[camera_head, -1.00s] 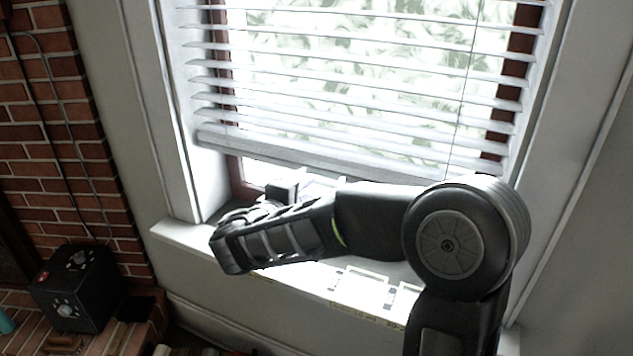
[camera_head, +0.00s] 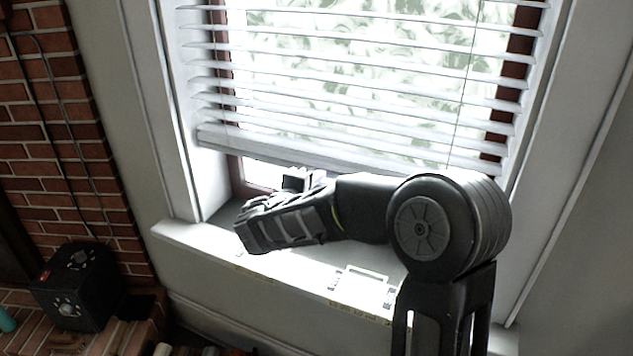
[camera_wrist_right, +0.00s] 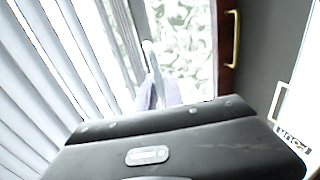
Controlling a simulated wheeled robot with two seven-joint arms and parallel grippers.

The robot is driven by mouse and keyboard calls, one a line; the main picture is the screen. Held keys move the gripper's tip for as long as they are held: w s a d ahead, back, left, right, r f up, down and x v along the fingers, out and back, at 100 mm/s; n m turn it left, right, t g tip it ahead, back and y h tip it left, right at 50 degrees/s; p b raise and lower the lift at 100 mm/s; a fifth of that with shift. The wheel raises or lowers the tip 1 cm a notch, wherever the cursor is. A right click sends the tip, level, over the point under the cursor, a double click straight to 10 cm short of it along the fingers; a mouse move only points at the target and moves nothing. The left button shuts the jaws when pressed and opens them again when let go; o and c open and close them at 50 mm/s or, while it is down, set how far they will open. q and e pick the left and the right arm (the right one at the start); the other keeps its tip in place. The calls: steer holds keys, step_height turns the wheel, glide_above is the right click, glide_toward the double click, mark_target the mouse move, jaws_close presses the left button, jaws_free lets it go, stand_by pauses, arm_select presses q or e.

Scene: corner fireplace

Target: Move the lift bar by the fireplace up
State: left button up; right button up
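The white bottom bar (camera_head: 265,150) of the blind, which looks like the lift bar, hangs slightly tilted above the sill in the head view. A brass handle (camera_wrist_right: 234,38) on a dark red window frame shows in the right wrist view. My right gripper (camera_head: 304,180) is just below the bar in the head view, partly hidden behind my wrist. Its narrow fingers (camera_wrist_right: 160,88) point towards the glass beside the blind in the wrist view. Glare and blur hide whether they touch the bar or hold anything. My left gripper is not in view.
The white sill (camera_head: 190,234) lies below my right forearm, with a pale rectangular item (camera_head: 362,288) on it. Window frame sides stand left and right. A black box (camera_head: 78,287) sits on the brick hearth at the left, by the brick wall (camera_head: 60,150).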

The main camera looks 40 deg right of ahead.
jaws_close()
stand_by(0.9)
steer(key=shift+r, duration=0.15)
